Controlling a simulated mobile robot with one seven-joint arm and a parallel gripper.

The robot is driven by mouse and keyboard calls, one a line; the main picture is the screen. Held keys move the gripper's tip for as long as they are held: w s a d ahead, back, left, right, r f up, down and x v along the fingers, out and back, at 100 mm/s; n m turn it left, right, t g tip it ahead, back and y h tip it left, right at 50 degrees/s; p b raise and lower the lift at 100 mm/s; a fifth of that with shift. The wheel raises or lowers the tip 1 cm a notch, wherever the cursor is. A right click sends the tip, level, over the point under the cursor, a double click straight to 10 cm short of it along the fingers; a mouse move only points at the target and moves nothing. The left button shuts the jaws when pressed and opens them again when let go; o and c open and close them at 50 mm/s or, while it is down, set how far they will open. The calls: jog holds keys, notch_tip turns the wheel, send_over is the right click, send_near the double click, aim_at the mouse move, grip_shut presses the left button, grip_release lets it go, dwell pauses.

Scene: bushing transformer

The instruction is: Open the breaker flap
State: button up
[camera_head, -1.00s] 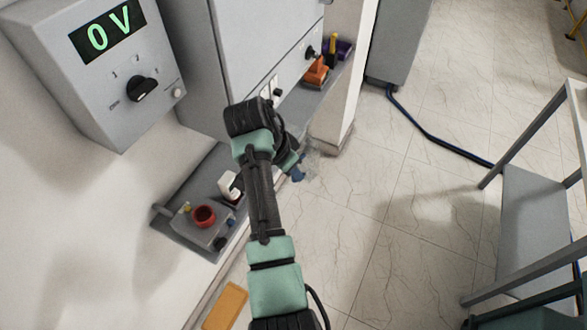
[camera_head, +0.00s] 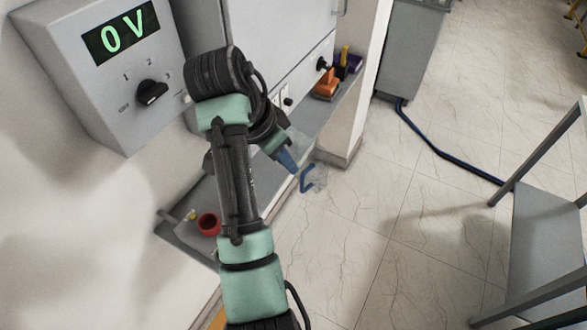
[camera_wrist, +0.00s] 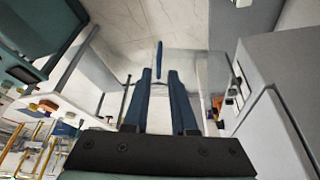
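A clear panel with a blue handle (camera_head: 308,178), which looks like the breaker flap, shows beyond my gripper (camera_head: 288,162) in the head view, against the floor. In the wrist view, the blue handle (camera_wrist: 158,60) lies just ahead of the fingertips, roughly in line with the gap. The clear panel (camera_wrist: 195,63) extends to its right. My gripper (camera_wrist: 160,73) has two blue fingers, apart with nothing between them. The handle looks clear of the fingertips. My arm hides part of the cabinet front, and the flap's hinge cannot be made out.
A grey box (camera_head: 60,70) reading 0 V with a black knob (camera_head: 151,92) is at left. The grey cabinet (camera_head: 265,40) is behind my arm. A shelf below holds an orange item (camera_head: 327,83). A grey table frame (camera_head: 545,215) stands at right. Open floor (camera_head: 400,220) lies between.

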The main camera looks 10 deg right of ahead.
jog(key=shift+p+v, duration=0.45)
jog(key=shift+v, duration=0.5)
jog(key=w+a+r+n+t+b, duration=0.1)
jog(key=w+r+n+t+b, duration=0.15)
jog(key=r+t, duration=0.45)
jog(key=w+a+r+n+t+b, duration=0.1)
jog(key=w+r+n+t+b, duration=0.25)
jog(key=r, duration=0.65)
jog(key=s+a+r+n+t+y+b, duration=0.1)
jog(key=s+a+r+n+t+y, duration=0.1)
jog(key=s+r+t, duration=0.5)
jog(key=s+a+r+n+t+y+b, duration=0.1)
jog(key=s+a+r+n+t+y, duration=0.1)
jog(key=s+r+t, duration=0.6)
jog(key=s+a+r+n, duration=0.1)
jog(key=s+r+n, duration=0.1)
jog(key=r, duration=0.4)
jog(key=shift+s+a+r+n, duration=0.3)
jog(key=shift+s+a+r, duration=0.1)
jog(key=shift+s, duration=0.45)
